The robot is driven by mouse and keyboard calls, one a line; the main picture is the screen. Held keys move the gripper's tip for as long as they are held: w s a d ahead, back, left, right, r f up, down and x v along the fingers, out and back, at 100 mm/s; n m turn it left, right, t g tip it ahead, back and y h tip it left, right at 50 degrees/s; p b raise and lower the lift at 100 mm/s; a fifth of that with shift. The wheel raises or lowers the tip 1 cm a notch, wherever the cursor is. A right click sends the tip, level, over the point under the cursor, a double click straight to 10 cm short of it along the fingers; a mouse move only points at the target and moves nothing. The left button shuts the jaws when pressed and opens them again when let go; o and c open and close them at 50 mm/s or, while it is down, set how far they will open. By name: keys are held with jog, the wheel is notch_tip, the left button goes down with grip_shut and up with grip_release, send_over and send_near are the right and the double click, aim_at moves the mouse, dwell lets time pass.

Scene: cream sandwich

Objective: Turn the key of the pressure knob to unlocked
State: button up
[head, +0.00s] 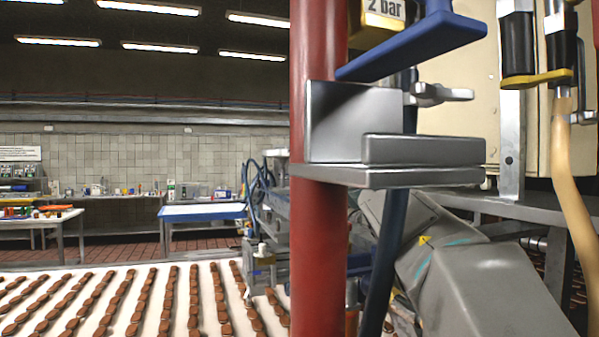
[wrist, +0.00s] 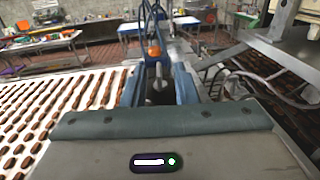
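A yellow block marked "2 bar" (head: 384,10) shows at the top of the head view, cut off by the frame edge. Below it is a blue lever-like bar (head: 420,42). A small silver key-shaped piece (head: 440,94) sticks out beside a metal bracket (head: 340,120); I cannot tell whether it is the key or which way it is set. No pressure knob shows clearly. In the wrist view my gripper (wrist: 158,84) points away from the camera, with its two blue-grey fingers apart and nothing visibly held. Its fingers are not visible in the head view.
A red upright pipe (head: 318,230) stands close in front, with a dark hose beside it. A tan hose (head: 572,180) hangs at the right. A white conveyor (head: 90,290) carries rows of brown biscuits. Tables stand at the back left.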

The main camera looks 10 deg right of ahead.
jog(key=shift+w+a+p, duration=0.2)
jog(key=shift+w+p, duration=0.5)
jog(key=shift+w, duration=1)
jog(key=shift+c, duration=0.3)
